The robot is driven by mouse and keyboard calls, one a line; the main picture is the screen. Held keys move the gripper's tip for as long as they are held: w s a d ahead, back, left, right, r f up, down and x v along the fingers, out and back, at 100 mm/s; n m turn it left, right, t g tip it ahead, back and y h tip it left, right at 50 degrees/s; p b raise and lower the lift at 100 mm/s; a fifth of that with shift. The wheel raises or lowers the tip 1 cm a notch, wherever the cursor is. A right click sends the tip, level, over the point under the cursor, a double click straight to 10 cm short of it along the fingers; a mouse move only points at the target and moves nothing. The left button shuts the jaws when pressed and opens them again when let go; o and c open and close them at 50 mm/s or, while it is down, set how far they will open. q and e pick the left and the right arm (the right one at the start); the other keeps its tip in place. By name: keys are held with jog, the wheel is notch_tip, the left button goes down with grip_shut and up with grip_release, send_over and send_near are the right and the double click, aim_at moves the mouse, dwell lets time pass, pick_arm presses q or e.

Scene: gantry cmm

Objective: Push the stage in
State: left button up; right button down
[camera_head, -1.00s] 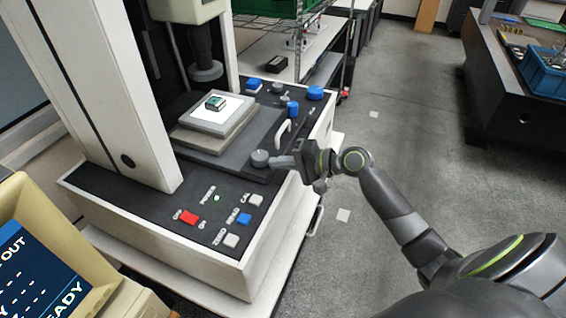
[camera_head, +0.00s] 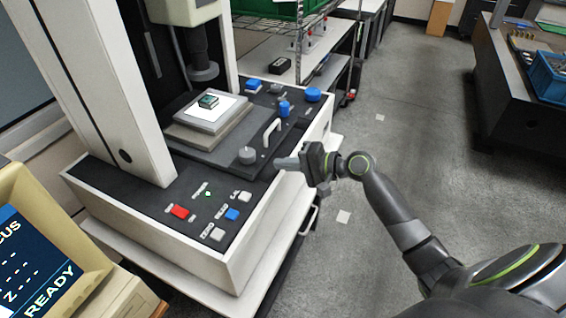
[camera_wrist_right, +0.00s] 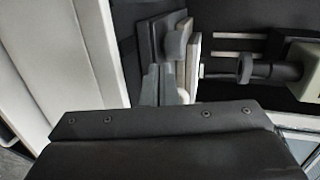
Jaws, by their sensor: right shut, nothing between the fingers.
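The stage (camera_head: 222,152) is a dark plate on the measuring machine's deck. It carries a grey block, a white pad (camera_head: 207,116) and a small green part (camera_head: 208,101) on top. A pale handle (camera_head: 272,132) and a grey round knob (camera_head: 248,155) stand at its front. My right gripper (camera_head: 281,162) is shut and empty, to the right of the knob with a small gap, near the front edge of the machine. In the right wrist view its fingers (camera_wrist_right: 158,85) point towards the machine. My left gripper is not in view.
A probe column (camera_head: 203,72) hangs above the stage. Blue and grey controls line the deck's far end; a red switch (camera_head: 179,211) and buttons sit at the near end. A screen (camera_head: 30,265) reads READY. Open floor (camera_head: 420,140) lies to the right.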

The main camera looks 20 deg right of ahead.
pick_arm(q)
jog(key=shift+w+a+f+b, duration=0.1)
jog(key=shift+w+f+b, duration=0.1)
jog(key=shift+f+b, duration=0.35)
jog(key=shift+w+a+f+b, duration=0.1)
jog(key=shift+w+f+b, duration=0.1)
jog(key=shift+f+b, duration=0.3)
pick_arm(e)
jog(key=v, duration=0.8)
jog(key=shift+s+d+r, duration=0.15)
jog(key=shift+s+d, duration=0.05)
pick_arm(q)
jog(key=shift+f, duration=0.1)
pick_arm(e)
jog(key=shift+d, duration=0.1)
